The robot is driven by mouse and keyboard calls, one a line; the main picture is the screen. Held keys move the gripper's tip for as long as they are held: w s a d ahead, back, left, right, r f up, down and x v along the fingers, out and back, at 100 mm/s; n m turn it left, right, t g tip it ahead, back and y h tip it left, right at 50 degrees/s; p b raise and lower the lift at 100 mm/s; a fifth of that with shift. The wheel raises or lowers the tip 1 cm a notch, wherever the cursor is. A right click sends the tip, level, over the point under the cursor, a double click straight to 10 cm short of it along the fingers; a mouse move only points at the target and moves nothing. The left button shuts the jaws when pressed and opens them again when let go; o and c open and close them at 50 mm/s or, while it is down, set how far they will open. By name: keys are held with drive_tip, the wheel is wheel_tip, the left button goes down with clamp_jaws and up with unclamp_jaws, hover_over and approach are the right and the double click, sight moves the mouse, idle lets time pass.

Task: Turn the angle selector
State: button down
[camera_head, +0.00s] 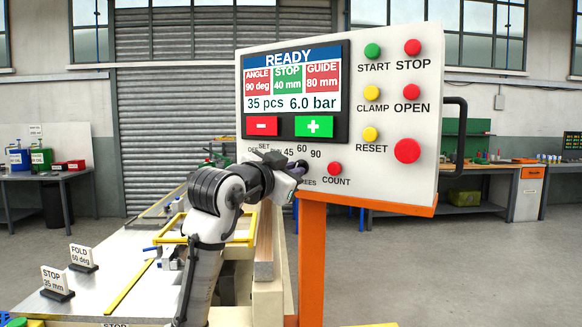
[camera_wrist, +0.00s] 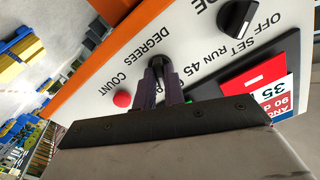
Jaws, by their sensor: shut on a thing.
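The control panel (camera_head: 395,150) shows READY, with ANGLE 90 deg, STOP 40 mm and GUIDE 80 mm on its screen (camera_head: 292,80). In the head view my gripper (camera_head: 290,172) covers the selector, below the printed 45, 60 and 90. The knob's pointer direction cannot be told.
A black mode knob (camera_wrist: 238,17) marked OFF, SET, RUN sits beside the selector. The red COUNT button (camera_head: 334,168) is close on the other side. Small FOLD (camera_head: 82,255) and STOP (camera_head: 55,280) signs stand on the machine bed at left.

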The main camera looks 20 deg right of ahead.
drive_tip(key=shift+n+p, duration=0.8)
drive_tip(key=shift+n, duration=1.4)
drive_tip(key=c, duration=1.5)
unclamp_jaws()
drive_tip(key=b+v, duration=0.3)
drive_tip(key=v, duration=1)
drive_tip(key=shift+s+a, duration=0.25)
drive_tip(key=shift+a, duration=0.05)
